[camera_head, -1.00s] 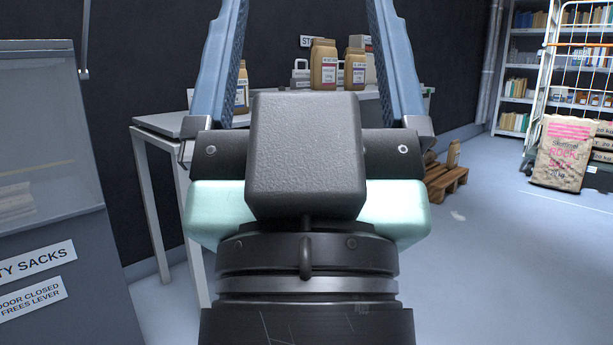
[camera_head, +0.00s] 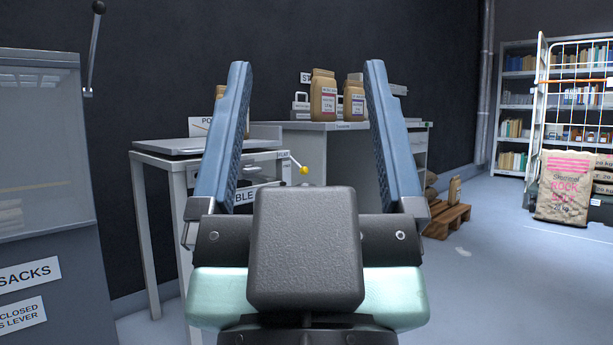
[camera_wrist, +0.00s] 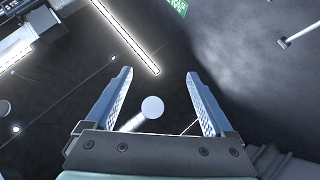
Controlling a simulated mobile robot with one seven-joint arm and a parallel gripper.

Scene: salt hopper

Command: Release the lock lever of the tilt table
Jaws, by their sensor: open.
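The tilt table (camera_head: 160,160) stands left of centre in the head view, with a pale top on white legs. A short lever with a yellow knob (camera_head: 304,170) sticks out at its right end, seen between my fingers. A partly hidden label ending in "BLE" is below it. My gripper (camera_head: 308,72) is open and empty, with its fingers pointing up. It stands in front of the table in the picture and hides part of it. The wrist view also shows my open gripper (camera_wrist: 158,74), with no tilt table lever that I can make out.
A grey cabinet (camera_head: 40,150) with a clear door and a black-knobbed lever (camera_head: 95,50) stands at the left. A bench (camera_head: 340,145) with jars is behind. A pallet (camera_head: 447,218), a rock salt sack (camera_head: 567,187) and shelves are at the right. Floor at right front is clear.

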